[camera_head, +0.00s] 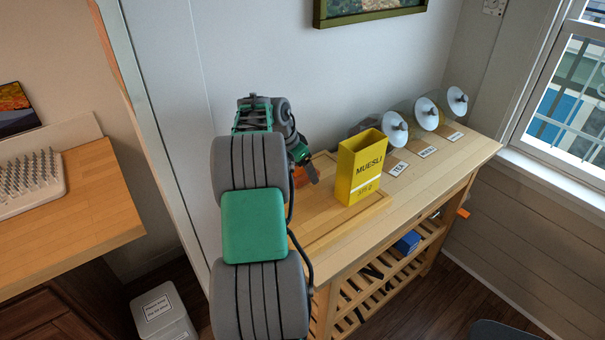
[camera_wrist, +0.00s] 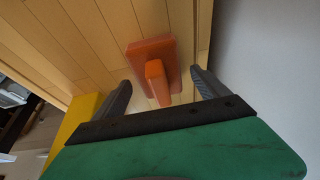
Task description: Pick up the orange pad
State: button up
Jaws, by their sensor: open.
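The orange pad (camera_wrist: 154,55) lies on the wooden table top in the wrist view, a flat block with a raised bar on it. My gripper (camera_wrist: 163,88) is open, with its two grey fingers on either side of the bar's near end. I cannot tell whether the fingers touch the pad. In the head view the orange pad (camera_head: 300,177) shows only as a small patch beside my gripper (camera_head: 308,172), mostly hidden by my arm.
A yellow muesli box (camera_head: 361,168) stands upright on the wooden table (camera_head: 330,235), right of my gripper. Several dispensers with labels, including one lid (camera_head: 394,127), stand farther right. The wall (camera_head: 215,70) is close behind. A window (camera_head: 570,100) is at the right.

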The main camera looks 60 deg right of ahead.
jog(key=c, duration=1.6)
jog(key=shift+r, duration=0.15)
jog(key=shift+r, duration=0.25)
notch_tip(320, 180, up, 3)
jog(key=shift+f+b, duration=0.2)
jog(key=shift+b, duration=0.25)
jog(key=s+a+r+b, duration=0.1)
jog(key=s+a+r, duration=0.2)
jog(key=s+a+r+b, duration=0.1)
jog(key=s+a+r, duration=0.2)
jog(key=a, duration=0.1)
jog(key=s+a+r, duration=0.3)
jog(key=shift+a+r+b, duration=0.35)
jog(key=shift+a+b, duration=0.05)
